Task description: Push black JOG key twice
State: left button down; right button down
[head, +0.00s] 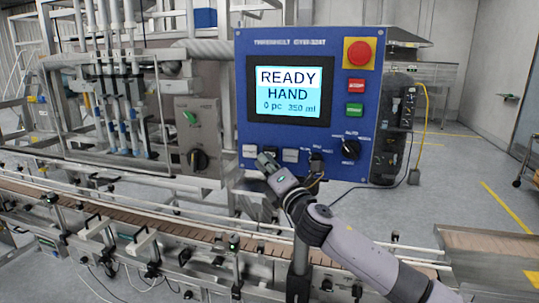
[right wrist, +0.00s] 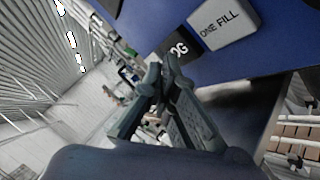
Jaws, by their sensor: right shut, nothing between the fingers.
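The black JOG key (right wrist: 180,49) is on the blue control panel (head: 243,90), in its bottom row. In the right wrist view only part of its lettering shows, and the fingertips stand just in front of its lower left edge. In the head view my gripper largely covers the key. My right gripper (head: 264,160) is shut and empty, its tips at the bottom row of keys. It also shows in the right wrist view (right wrist: 162,70). I cannot tell whether the tips touch the key. My left gripper is not in view.
A white ONE FILL key (right wrist: 225,29) sits right beside JOG. Another white key (head: 249,151) is at the left. Above are a screen (head: 289,91) reading READY HAND, 0 pc, 350 ml, and a red emergency button (head: 359,53). A conveyor (head: 150,222) runs below.

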jog(key=shift+w+d+r, duration=0.1)
jog(key=shift+w+d, duration=0.05)
jog(key=shift+w, duration=0.25)
dwell(0.8)
jog(key=shift+s, duration=0.1)
jog(key=shift+s+a+p, duration=0.2)
jog(key=shift+s+p, duration=0.1)
jog(key=shift+s, duration=0.4)
jog(key=shift+s+a, duration=0.1)
jog(key=shift+s+a, duration=0.1)
jog(key=shift+s, duration=0.15)
jog(key=s+p, duration=0.1)
jog(key=s, duration=0.1)
jog(key=s+a+p, duration=0.1)
jog(key=s, duration=0.1)
jog(key=shift+a, duration=0.1)
dwell(1.7)
